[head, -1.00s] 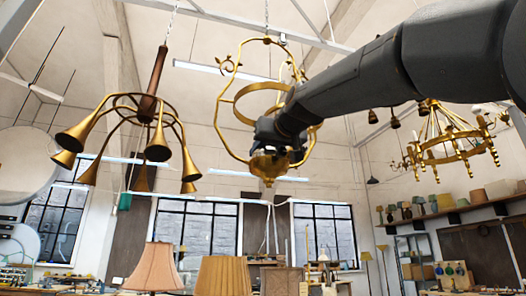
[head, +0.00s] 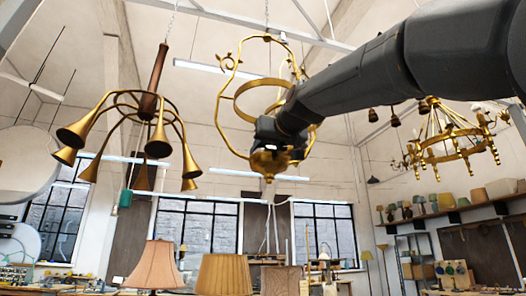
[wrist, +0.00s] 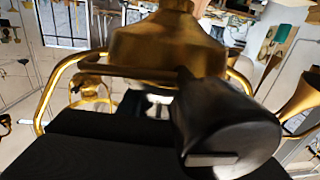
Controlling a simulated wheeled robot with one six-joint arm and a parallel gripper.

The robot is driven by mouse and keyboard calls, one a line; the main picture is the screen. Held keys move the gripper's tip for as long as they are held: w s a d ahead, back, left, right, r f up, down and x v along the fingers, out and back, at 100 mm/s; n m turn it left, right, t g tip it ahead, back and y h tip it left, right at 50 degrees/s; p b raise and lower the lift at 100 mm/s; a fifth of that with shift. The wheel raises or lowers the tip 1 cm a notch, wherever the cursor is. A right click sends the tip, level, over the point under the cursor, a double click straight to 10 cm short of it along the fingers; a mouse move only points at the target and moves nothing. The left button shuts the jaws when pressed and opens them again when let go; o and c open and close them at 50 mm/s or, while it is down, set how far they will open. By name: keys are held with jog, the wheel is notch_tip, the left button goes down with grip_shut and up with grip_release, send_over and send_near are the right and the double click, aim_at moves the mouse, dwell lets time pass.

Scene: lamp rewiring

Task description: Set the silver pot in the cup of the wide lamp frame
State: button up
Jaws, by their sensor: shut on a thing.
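The wide lamp frame (head: 221,112) is a brass hoop of curved arms with a ring inside, hanging in the middle of the head view. Its brass cup (head: 268,165) is at the bottom, and a large brass bell shape (wrist: 165,45) fills the upper middle of the wrist view. My gripper (head: 272,143) reaches in from the right, inside the frame and just above the cup. It is shut on the silver pot, which is mostly hidden; a small pale, shiny patch (wrist: 158,101) shows beside the dark finger. I cannot tell whether the pot touches the cup.
A chandelier with brass horns (head: 158,141) hangs to the left. A ring-shaped brass chandelier (head: 455,151) hangs at the right, behind my arm. Lampshades (head: 223,275) stand below. The frame's arms pass close around my gripper.

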jog(key=o, duration=1.4)
jog(key=shift+c, duration=0.2)
jog(key=shift+s, duration=0.1)
jog(key=b+v, duration=0.3)
jog(key=v, duration=0.4)
jog(key=shift+s+d, duration=0.1)
jog(key=shift+s, duration=0.3)
